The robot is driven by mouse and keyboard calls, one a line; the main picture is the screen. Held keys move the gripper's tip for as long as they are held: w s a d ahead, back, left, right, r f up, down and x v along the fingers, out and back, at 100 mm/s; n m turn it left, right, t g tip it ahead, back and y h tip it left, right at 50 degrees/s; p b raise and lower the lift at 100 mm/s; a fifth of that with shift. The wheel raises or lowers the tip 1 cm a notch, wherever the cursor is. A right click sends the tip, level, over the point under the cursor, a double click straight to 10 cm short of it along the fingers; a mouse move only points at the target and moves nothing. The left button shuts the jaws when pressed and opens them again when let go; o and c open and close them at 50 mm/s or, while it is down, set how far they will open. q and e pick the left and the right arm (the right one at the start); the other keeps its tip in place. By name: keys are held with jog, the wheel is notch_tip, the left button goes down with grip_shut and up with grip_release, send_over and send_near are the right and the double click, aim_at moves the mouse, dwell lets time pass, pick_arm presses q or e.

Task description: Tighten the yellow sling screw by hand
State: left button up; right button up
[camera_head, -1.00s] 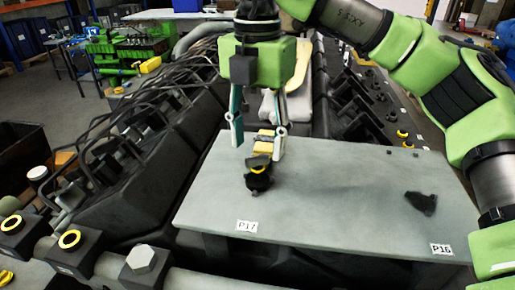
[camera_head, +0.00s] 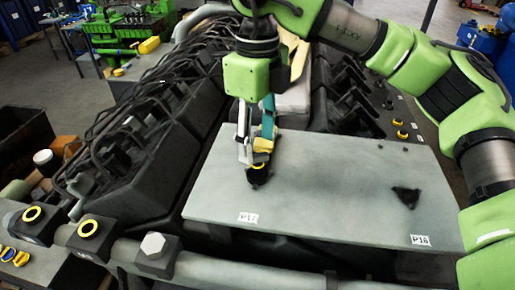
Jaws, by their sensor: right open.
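The yellow sling screw (camera_head: 262,146) shows as a yellow piece above a black fitting (camera_head: 258,177) on the grey plate, near the P17 label. A yellow ring shows at the top of the black fitting. My right gripper (camera_head: 255,155) points down over this spot, with its fingertips close beside the yellow piece. It is open; the fingers partly hide the screw, and I cannot tell whether they touch it. My left gripper is not in view.
The grey plate (camera_head: 330,195) lies across the engine, with a black fitting (camera_head: 406,196) near the P16 label (camera_head: 421,240). The plate's middle is clear.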

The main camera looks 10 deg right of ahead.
aim_at(257, 155)
jog(key=n, duration=1)
notch_tip(257, 155, down, 4)
jog(key=b, duration=0.3)
jog(key=shift+r+b, duration=0.2)
jog(key=shift+b, duration=0.1)
jog(key=shift+f+b, duration=0.5)
jog(key=shift+f, duration=0.2)
grip_shut()
